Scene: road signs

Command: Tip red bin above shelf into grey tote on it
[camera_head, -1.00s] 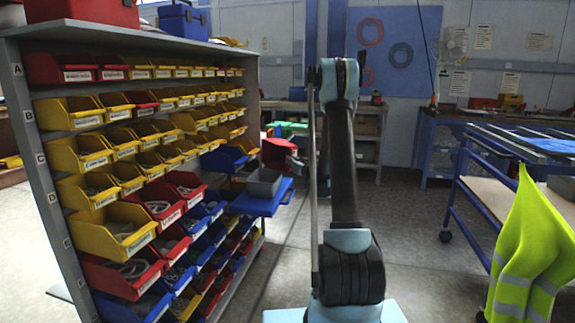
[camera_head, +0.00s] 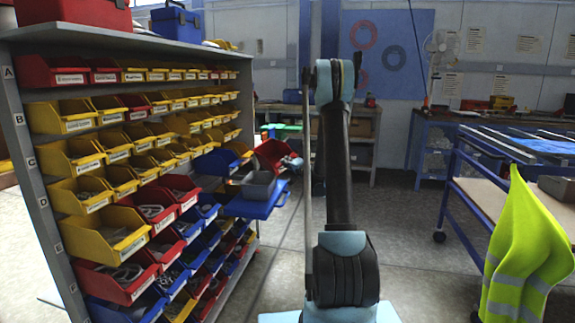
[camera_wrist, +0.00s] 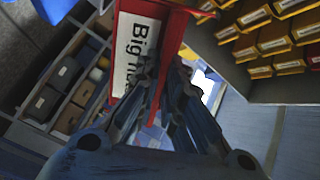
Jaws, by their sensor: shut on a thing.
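The red bin (camera_head: 270,151) is held in the air above the grey tote (camera_head: 260,185) and looks tilted in the head view. The tote sits on a blue shelf (camera_head: 250,207) sticking out at the far end of the rack. My gripper (camera_head: 292,161) is at the bin's right side. The tote's inside is too small to make out.
A tall rack (camera_head: 40,175) of yellow, red and blue bins stands along the left. A blue-framed trolley (camera_head: 465,170) and a hi-vis vest (camera_head: 528,245) are on the right.

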